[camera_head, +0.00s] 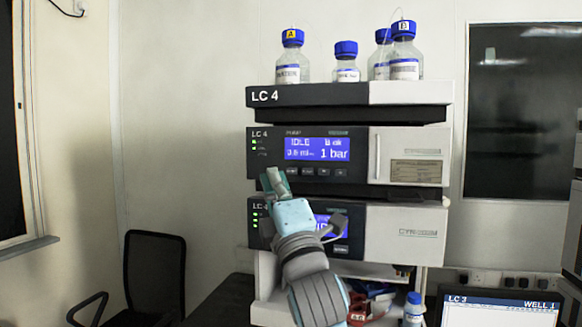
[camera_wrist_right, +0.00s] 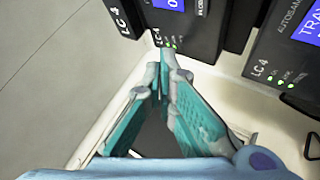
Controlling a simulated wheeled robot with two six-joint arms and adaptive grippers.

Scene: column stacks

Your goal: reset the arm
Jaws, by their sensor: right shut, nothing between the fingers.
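My right arm reaches up from the bottom middle of the head view, in front of the lower modules of the LC 4 stack (camera_head: 405,170). My right gripper (camera_head: 274,181) is shut and empty, its tips before the left side of the stack, near the gap between the pump module (camera_head: 362,155) and the module below (camera_head: 405,232). In the right wrist view the teal fingers (camera_wrist_right: 163,65) meet at their tips, with nothing between them. Module fronts labelled LC 4 (camera_wrist_right: 125,18) show beyond the tips. I cannot tell whether the tips touch the stack. My left gripper is not in view.
Several blue-capped bottles (camera_head: 345,62) stand on top of the stack. A black chair (camera_head: 153,265) is at lower left. A monitor (camera_head: 498,309) and a small blue-capped bottle (camera_head: 413,310) are at lower right. Open space lies left of the stack.

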